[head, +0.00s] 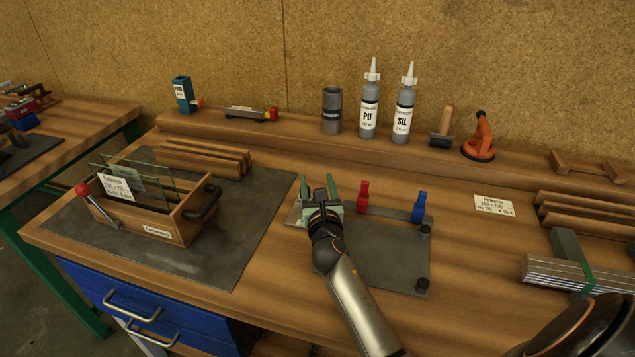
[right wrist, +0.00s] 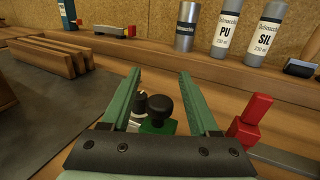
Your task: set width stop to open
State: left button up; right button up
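The right gripper (head: 318,186) is open at the left end of the grey fixture plate (head: 385,258). In the right wrist view its two green fingers (right wrist: 160,80) stand apart. A black round knob on a green base (right wrist: 159,108) shows between and beyond the fingers, with a small pale part (right wrist: 137,104) beside it. I see no contact with the fingers. The gripper hides most of this area in the head view. A red clamp (head: 363,197) and a blue clamp (head: 419,207) stand along the plate's back bar. No label marks which part is the width stop. The left gripper is not in view.
A wooden box with glass panes (head: 165,222) stands on a dark mat (head: 215,262) to the left. PU (head: 369,105) and SIL (head: 403,112) bottles, a grey can (head: 332,112) and an orange suction lifter (head: 480,140) stand on the back ledge. Stacked strips (head: 560,272) lie at right.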

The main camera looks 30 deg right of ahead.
grip_shut()
dwell(1.3)
